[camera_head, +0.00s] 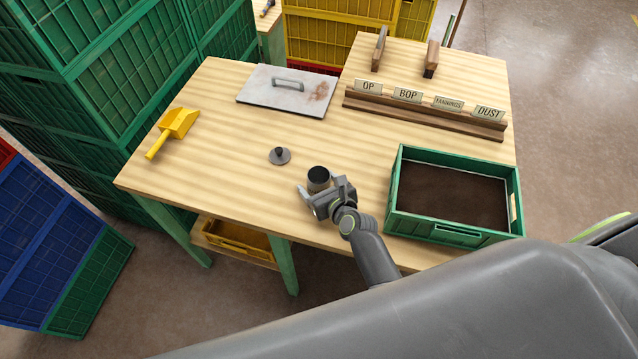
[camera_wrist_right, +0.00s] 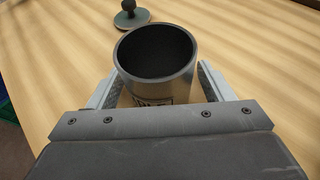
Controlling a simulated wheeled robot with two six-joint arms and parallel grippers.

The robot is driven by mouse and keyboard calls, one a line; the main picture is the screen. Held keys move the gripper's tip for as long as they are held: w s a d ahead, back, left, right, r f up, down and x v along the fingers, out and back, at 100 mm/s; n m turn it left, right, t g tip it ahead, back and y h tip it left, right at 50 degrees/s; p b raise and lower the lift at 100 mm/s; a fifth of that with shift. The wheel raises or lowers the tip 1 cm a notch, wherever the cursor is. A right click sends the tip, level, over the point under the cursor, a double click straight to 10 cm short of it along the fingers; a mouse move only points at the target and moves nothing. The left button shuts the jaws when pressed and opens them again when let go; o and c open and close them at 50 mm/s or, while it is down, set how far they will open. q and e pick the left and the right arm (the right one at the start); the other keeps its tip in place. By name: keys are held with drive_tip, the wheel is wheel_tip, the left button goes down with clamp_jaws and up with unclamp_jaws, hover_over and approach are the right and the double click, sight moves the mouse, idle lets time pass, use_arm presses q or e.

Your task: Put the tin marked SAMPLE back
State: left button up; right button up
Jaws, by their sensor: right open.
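The tin (camera_head: 318,179) is a small open metal cylinder with a dark inside, upright on the wooden table. In the right wrist view the tin (camera_wrist_right: 156,62) stands between my right gripper's fingers, with a partly hidden dark label low on its side. My right gripper (camera_head: 324,194) is open around the tin; small gaps show beside it. A round grey lid with a knob (camera_head: 279,156) lies on the table left of the tin, and it also shows in the right wrist view (camera_wrist_right: 131,17). My left gripper is not in view.
A green crate of dark material (camera_head: 452,236) stands right of the tin. A yellow scoop (camera_head: 172,133) and a metal plate with a handle (camera_head: 285,98) lie farther left and back. A wooden rack (camera_head: 425,112) holds label cards, with brushes (camera_head: 431,60) behind. The table (camera_head: 225,190) is clear around the lid.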

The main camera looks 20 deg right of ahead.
drive_tip(key=shift+r, duration=0.25)
drive_tip(key=shift+s, duration=0.35)
drive_tip(key=v, duration=1.1)
drive_tip(key=shift+s+r, duration=0.1)
